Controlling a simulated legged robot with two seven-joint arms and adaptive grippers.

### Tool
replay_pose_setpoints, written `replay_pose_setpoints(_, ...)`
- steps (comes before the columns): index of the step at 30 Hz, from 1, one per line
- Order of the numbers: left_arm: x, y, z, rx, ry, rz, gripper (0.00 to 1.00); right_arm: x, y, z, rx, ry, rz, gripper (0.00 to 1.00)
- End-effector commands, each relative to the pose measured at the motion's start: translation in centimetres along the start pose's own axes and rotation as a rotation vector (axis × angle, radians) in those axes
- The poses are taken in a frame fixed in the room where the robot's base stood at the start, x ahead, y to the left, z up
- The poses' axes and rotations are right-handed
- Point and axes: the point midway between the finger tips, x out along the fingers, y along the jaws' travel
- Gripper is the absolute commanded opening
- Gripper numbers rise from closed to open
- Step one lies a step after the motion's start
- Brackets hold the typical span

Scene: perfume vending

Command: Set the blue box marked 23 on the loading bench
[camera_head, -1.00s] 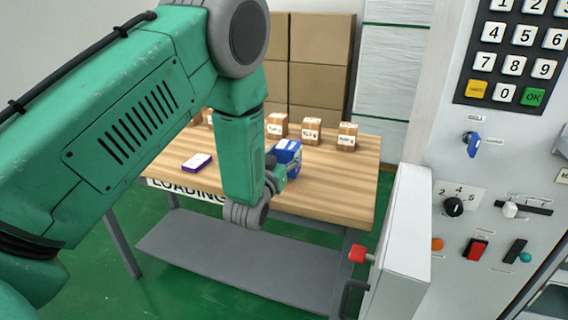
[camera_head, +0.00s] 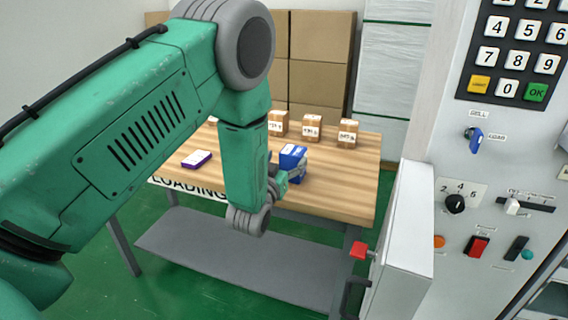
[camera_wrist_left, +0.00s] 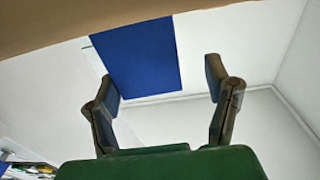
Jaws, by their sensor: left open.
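A blue box (camera_head: 293,151) with a white patch sits on the wooden loading bench (camera_head: 335,190), near its front edge. Its number cannot be read. My left gripper (camera_head: 283,180) is at the box's near side in the head view, partly hidden behind my forearm. In the left wrist view, the fingers of the left gripper (camera_wrist_left: 162,76) are spread with nothing between their tips. The blue box (camera_wrist_left: 135,55) shows beyond them, against a tan surface at the top. My right gripper is not in view.
A purple and white box (camera_head: 197,159) lies on the bench's left. Several small brown cartons (camera_head: 311,128) line its back. A grey control panel (camera_head: 445,150) with an open door (camera_head: 407,225) stands at the right. Large cartons (camera_head: 322,60) are stacked behind.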

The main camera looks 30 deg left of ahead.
Motion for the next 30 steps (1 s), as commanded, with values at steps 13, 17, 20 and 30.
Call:
replay_pose_setpoints(13, -7.1, 0.0, -0.3, -0.001, -0.004, 0.002, 0.71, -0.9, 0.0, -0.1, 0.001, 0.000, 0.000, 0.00)
replay_pose_setpoints(17, -9.5, -0.1, -0.3, -0.002, -0.005, 0.002, 0.71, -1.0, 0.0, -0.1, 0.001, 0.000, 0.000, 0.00)
replay_pose_setpoints(20, -10.9, 0.0, -0.3, -0.001, -0.003, 0.001, 0.71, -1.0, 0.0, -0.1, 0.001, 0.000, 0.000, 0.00)
replay_pose_setpoints(30, -12.6, 0.2, 1.4, 0.004, -0.076, 0.008, 0.71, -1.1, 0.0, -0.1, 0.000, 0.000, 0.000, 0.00)
